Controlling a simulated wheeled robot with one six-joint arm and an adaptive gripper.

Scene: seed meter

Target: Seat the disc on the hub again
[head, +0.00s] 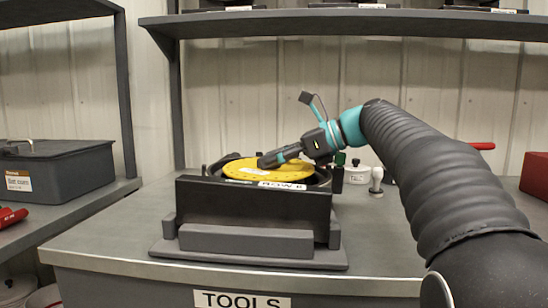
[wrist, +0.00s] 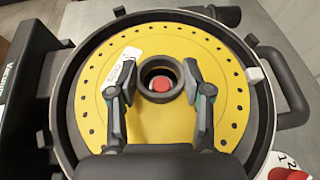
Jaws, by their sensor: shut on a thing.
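The disc (wrist: 165,125) is yellow, with small holes around its edge, a white label and a dark raised collar (wrist: 147,74) at its middle. In the head view the disc (head: 240,166) shows at the top of the round dark housing (head: 322,178). My gripper (wrist: 160,82) has one finger on each side of the collar and is shut on it; it also shows in the head view (head: 265,162). A red round spot (wrist: 162,84), perhaps the hub's top, shows through the collar's opening. I cannot tell whether the disc rests on the hub.
The housing stands behind a dark front panel (head: 252,211) on the grey bench (head: 130,245). A dark bin (head: 60,175) is on the left shelf. A shelf (head: 350,24) runs above.

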